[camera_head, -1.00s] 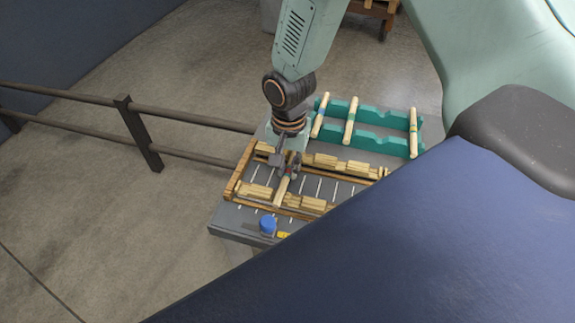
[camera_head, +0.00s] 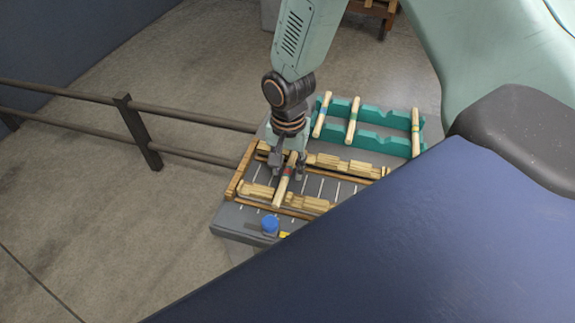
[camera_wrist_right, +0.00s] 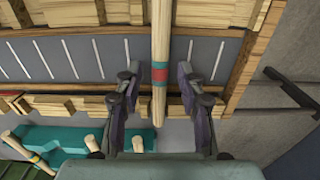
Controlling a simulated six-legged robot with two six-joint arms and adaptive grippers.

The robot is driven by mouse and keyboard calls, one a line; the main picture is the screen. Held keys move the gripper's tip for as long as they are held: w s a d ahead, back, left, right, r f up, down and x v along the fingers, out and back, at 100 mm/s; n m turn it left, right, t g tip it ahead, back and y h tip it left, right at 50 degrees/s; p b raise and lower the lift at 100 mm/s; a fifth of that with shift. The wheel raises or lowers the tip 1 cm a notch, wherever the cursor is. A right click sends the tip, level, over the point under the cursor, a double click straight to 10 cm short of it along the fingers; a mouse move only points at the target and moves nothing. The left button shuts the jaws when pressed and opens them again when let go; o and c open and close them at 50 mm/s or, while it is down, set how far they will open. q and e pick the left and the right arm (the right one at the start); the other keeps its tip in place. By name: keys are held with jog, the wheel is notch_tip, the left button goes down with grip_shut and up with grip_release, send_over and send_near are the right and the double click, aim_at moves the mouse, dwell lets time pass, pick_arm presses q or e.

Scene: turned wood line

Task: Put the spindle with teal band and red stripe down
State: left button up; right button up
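The spindle with teal band and red stripe (camera_head: 281,187) lies across the notched wooden rails of a low rack. In the right wrist view its pale shaft (camera_wrist_right: 160,42) runs up from the middle, with the teal band and red stripe near its lower end. My right gripper (camera_head: 289,166) is open over that end. In the right wrist view its fingers (camera_wrist_right: 156,80) stand on either side of the spindle, with a visible gap on both sides. My left gripper is not in view.
The wooden rack (camera_head: 231,187) sits on a grey table. Behind it, a teal holder (camera_head: 377,142) carries several banded spindles. A blue object (camera_head: 270,224) stands at the table's front edge. A dark railing (camera_head: 190,116) runs at the left.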

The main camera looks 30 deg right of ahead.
aim_at(289, 172)
notch_tip(289, 172, up, 12)
jog(key=p, duration=0.1)
jog(key=shift+s+d+r, duration=0.15)
dwell(0.4)
dwell(0.3)
